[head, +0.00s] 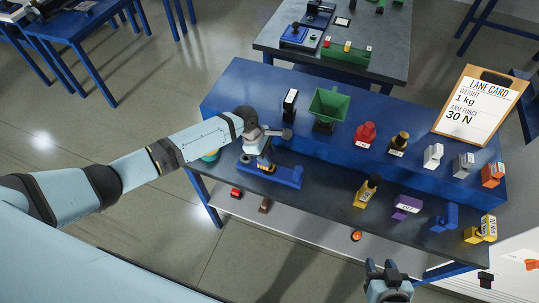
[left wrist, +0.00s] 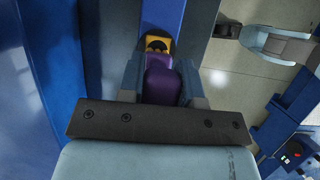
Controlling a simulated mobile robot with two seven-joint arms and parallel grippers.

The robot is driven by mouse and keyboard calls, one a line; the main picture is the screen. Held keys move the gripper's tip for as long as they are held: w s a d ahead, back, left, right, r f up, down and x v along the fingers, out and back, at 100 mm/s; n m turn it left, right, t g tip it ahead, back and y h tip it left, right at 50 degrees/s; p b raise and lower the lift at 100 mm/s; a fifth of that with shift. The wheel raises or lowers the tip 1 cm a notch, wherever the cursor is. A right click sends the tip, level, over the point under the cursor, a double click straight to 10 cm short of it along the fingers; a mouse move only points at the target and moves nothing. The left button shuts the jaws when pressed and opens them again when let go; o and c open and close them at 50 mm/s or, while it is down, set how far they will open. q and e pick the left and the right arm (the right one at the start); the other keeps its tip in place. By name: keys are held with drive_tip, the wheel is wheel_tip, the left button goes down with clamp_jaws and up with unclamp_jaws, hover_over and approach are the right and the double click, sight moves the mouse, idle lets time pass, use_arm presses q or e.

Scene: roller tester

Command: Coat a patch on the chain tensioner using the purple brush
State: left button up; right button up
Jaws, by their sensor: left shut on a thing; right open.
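My left gripper (head: 263,158) is shut on a purple object (left wrist: 160,82), which looks like the brush; its tip is hard to make out. It is held over a long blue part (head: 288,178) on the left of the bench, probably the chain tensioner. A yellow and black spot (left wrist: 157,44) lies just beyond the purple object in the left wrist view; I cannot tell if they touch. My right gripper (head: 388,284) is open and empty at the bench's front. A labelled purple block (head: 407,205) stands on the bench.
A raised blue shelf (head: 232,88) carries a green hopper (head: 327,106), a red item (head: 365,134) and several small blocks. A lane card (head: 480,105) stands at the back right. Yellow (head: 366,191) and blue (head: 445,217) items line the front. A teal round thing (head: 211,155) is left.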

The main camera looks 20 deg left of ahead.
use_arm(q)
drive_tip(key=shift+s+d, duration=0.1)
drive_tip(key=shift+d, duration=1.5)
drive_tip(key=shift+a, duration=1.65)
drive_tip(key=shift+r, duration=0.1)
drive_tip(key=shift+r, duration=2.9)
